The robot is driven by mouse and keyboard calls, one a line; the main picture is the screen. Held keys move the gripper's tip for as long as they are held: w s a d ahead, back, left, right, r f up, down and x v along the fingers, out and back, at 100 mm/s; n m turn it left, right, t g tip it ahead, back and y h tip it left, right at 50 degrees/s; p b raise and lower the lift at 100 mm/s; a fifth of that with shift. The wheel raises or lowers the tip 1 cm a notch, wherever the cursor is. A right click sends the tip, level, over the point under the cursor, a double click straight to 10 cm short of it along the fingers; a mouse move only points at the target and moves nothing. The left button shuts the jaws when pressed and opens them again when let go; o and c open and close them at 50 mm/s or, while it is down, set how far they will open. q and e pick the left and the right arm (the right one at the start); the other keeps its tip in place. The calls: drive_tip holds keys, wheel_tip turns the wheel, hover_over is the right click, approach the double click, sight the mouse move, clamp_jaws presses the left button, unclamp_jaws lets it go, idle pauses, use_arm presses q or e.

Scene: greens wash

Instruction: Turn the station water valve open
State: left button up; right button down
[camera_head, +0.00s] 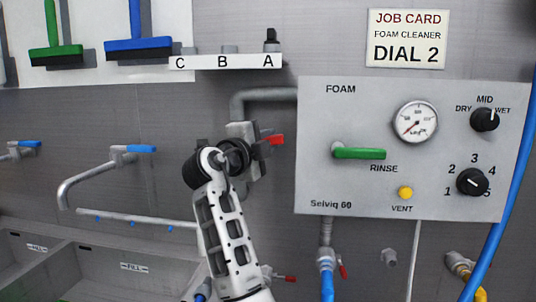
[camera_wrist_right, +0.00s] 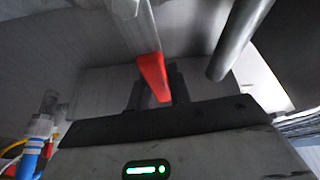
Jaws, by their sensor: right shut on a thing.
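The station water valve has a red lever handle (camera_head: 276,140) on the grey pipe that runs into the left side of the foam panel. My right gripper (camera_head: 258,150) is at this valve, and its arm hides part of the valve body. In the right wrist view the red handle (camera_wrist_right: 153,76) lies between the two dark fingers (camera_wrist_right: 158,88), which are shut on it. The handle's tip points toward the gripper body. My left gripper is in neither view.
The foam panel (camera_head: 330,200) stands right of my gripper, with a green lever (camera_head: 359,153), gauge (camera_head: 415,122) and dials. A blue hose (camera_head: 505,190) hangs at the far right. Blue-handled taps (camera_head: 140,149) and a sink (camera_head: 95,258) are at left. A red-handled valve (camera_head: 342,268) is below the panel.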

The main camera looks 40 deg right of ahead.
drive_tip(key=shift+w+a+r+n+t+h+b, duration=0.15)
drive_tip(key=shift+r+n+t+h+b, duration=0.3)
drive_tip(key=shift+n+b, duration=0.7)
drive_tip(key=shift+w+a+r+n+t+b, duration=0.1)
drive_tip(key=shift+r+n+t+b, duration=0.05)
drive_tip(key=shift+r+n+b, duration=0.3)
drive_tip(key=shift+w+a+r+n+t+b, duration=0.1)
drive_tip(key=shift+r+n+b, duration=0.2)
drive_tip(key=shift+n, duration=0.2)
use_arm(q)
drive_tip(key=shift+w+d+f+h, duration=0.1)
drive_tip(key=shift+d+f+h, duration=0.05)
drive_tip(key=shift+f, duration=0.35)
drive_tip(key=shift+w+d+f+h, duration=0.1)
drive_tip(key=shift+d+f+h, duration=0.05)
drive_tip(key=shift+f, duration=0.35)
use_arm(e)
drive_tip(key=shift+w+a+r+n+h, duration=0.1)
drive_tip(key=shift+w+r+n+h, duration=0.1)
drive_tip(key=shift+r+n+h, duration=0.3)
drive_tip(key=shift+n, duration=0.3)
drive_tip(key=c, duration=1.3)
unclamp_jaws()
use_arm(q)
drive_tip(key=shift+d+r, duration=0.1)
drive_tip(key=shift+b, duration=0.3)
use_arm(e)
drive_tip(key=shift+a, duration=0.1)
